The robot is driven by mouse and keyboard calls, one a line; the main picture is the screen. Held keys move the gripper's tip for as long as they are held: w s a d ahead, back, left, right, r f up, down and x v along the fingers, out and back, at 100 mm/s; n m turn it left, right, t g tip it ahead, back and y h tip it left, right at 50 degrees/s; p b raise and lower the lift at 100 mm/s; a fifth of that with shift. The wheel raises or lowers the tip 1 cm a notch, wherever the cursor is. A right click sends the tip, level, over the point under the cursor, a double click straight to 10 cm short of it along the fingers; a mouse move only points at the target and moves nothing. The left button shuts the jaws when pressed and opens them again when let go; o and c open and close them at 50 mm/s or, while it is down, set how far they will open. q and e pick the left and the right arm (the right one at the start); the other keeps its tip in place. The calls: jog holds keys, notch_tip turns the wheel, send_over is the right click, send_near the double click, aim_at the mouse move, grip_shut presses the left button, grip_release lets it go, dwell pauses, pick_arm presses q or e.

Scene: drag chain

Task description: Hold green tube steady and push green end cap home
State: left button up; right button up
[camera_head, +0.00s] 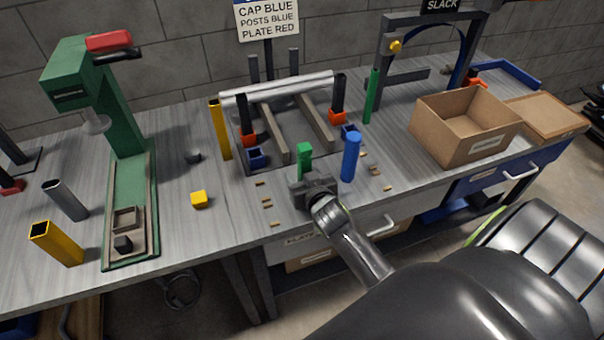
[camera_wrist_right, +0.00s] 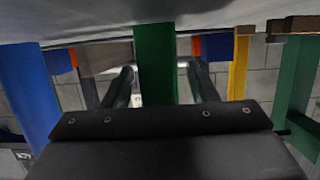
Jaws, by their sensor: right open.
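A short green upright piece (camera_head: 304,156) stands at the front of the table, directly beyond my right gripper (camera_head: 312,188). The gripper partly hides its lower part, so I cannot tell whether the jaws are around it. In the right wrist view a green piece (camera_wrist_right: 155,60) stands centred beyond the dark gripper body; the fingertips are not clear. My right gripper is open. A taller green tube (camera_head: 371,96) stands upright at the back of the table. I cannot make out a separate green end cap. My left gripper is not in view.
A blue tube (camera_head: 350,157) stands close right of my right gripper. A rack with silver bars (camera_head: 276,90) is behind it, beside a yellow tube (camera_head: 219,128). A yellow block (camera_head: 199,200) and green press (camera_head: 120,115) are left. A cardboard box (camera_head: 455,138) is right.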

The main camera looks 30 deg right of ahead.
jog(key=shift+w, duration=0.2)
jog(key=c, duration=1.1)
dwell(0.4)
jog(key=o, duration=1.1)
jog(key=shift+s, duration=0.1)
jog(key=v, duration=1.2)
